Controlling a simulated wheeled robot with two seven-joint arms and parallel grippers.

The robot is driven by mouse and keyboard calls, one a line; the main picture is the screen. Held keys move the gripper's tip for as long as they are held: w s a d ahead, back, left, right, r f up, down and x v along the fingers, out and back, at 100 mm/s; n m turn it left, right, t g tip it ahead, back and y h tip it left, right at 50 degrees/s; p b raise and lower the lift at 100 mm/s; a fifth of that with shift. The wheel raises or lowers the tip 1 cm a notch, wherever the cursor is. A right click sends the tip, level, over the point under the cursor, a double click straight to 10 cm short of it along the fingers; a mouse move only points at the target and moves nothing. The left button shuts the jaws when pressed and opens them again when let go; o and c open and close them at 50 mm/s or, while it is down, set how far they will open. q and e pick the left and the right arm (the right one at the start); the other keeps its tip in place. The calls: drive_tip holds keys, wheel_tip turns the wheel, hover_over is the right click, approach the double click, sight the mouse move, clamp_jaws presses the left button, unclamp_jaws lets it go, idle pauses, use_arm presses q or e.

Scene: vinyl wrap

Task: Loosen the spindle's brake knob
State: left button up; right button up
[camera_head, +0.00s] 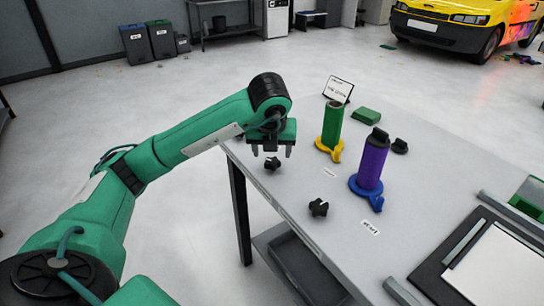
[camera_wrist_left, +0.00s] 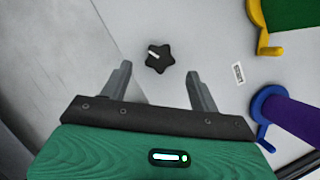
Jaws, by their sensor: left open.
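A black star-shaped knob (camera_head: 272,164) sits near the left edge of the grey table; it also shows in the left wrist view (camera_wrist_left: 160,59), with a white mark on its top. A second black star knob (camera_head: 318,207) sits nearer along the same edge. A green roll (camera_head: 333,126) stands upright on a yellow base (camera_head: 329,149). A purple roll (camera_head: 372,166) with a black cap stands on a blue base (camera_head: 366,188). My left gripper (camera_head: 272,153) points down over the first knob, open and empty, its fingers either side of it in the wrist view and apart from it.
A loose black cap (camera_head: 400,146), a green block (camera_head: 366,116) and a white sign (camera_head: 338,89) are on the table (camera_head: 300,180) behind the rolls. A framed white sheet (camera_head: 495,265) lies at the right. Small labels lie by the bases.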

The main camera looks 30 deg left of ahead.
use_arm(q)
drive_tip(key=p+v, duration=0.2)
drive_tip(key=v, duration=0.7)
use_arm(e)
drive_tip(key=shift+g, duration=0.3)
drive_tip(key=f, duration=0.2)
drive_tip(key=s+f, duration=0.1)
drive_tip(key=f, duration=0.2)
drive_tip(key=shift+f, duration=0.1)
use_arm(q)
drive_tip(key=shift+s+r, duration=0.1)
drive_tip(key=shift+s, duration=0.05)
